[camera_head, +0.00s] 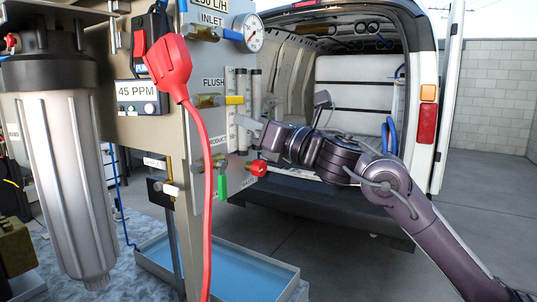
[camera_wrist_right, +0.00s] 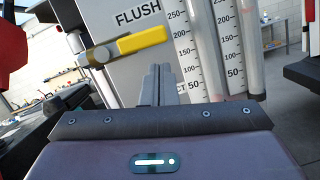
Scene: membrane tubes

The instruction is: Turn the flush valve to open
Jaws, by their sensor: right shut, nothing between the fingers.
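The flush valve (camera_head: 210,100) is on the panel beside the FLUSH label, with a yellow lever handle (camera_head: 234,100) pointing right, roughly level. In the right wrist view the yellow handle (camera_wrist_right: 143,40) extends right and slightly up from its brass body (camera_wrist_right: 99,55). My right gripper (camera_head: 243,124) is shut and empty, just below the handle. In the right wrist view its closed fingertips (camera_wrist_right: 158,70) appear just under the handle with a small gap; contact cannot be made out. My left gripper is not in view.
Clear flow tubes (camera_head: 241,105) with scales stand right of the valve. A red plug and cable (camera_head: 170,68) hang in front of the panel. Green and red (camera_head: 258,168) valve handles lie below. A blue-lined tray (camera_head: 283,283) is underneath; an open van (camera_head: 365,75) is behind.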

